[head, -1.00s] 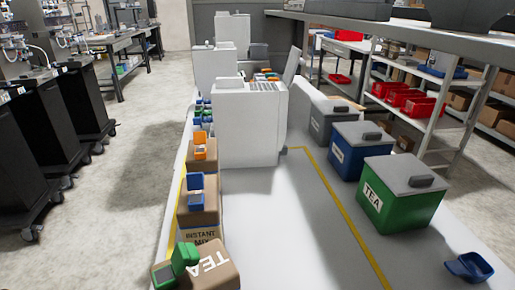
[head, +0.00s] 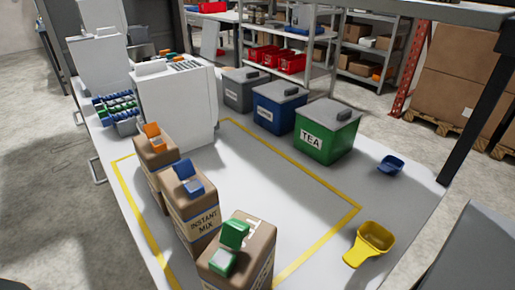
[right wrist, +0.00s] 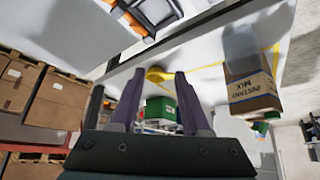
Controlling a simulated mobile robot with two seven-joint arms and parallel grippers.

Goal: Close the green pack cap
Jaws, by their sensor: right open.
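The green cap (head: 233,236) sits on top of the front brown tea pack (head: 262,242) in the head view. Its lid stands raised above its paler base, so the cap is open. The pack stands upright at the near edge of the table, and its lower part is cut off by the frame. My right gripper (right wrist: 157,85) shows in the right wrist view with its two fingers apart and nothing between them. It is well away from the cap. My left gripper is in neither view.
Behind stand an instant mix pack (head: 195,215) with a blue cap and a pack with an orange cap (head: 153,133). A green tea bin (head: 325,142), blue bin (head: 279,110), blue scoop (head: 391,165) and yellow scoop (head: 372,242) are to the right. The middle table is clear.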

